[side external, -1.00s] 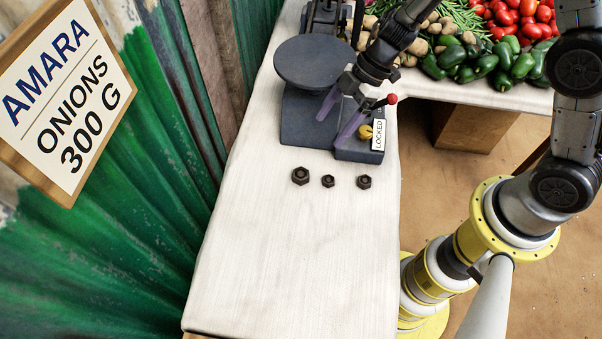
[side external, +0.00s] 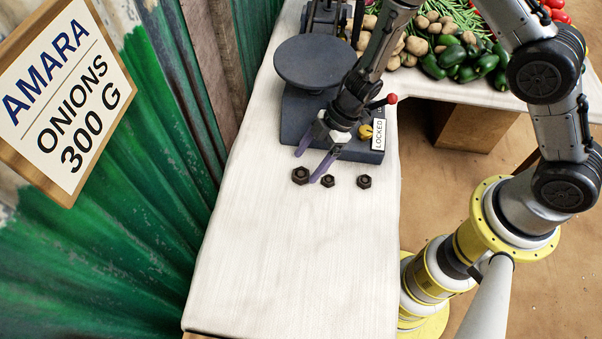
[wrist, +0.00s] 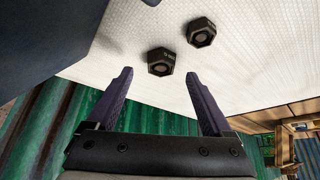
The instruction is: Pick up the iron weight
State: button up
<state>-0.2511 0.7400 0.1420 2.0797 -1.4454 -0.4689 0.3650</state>
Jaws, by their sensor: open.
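One fingertip overlaps the gap between those two. In the wrist view, a weight (wrist: 161,63) shows beyond and between the open fingertips (wrist: 158,73), with nothing held. A second weight (wrist: 201,32) shows farther up and to the right. The fingertips' height above the table is unclear.
The scale with its round dark pan (side external: 316,62) and a "LOCKED" tag (side external: 378,135) stands just behind the weights. Potatoes, peppers (side external: 451,64) and tomatoes lie at the back right. The table front (side external: 290,260) is clear. A green corrugated wall (side external: 120,200) borders the left.

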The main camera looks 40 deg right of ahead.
aim_at(301, 175)
jog(key=shift+x, duration=1.4)
jog(key=shift+s, duration=0.1)
jog(key=shift+c, duration=0.2)
grip_shut()
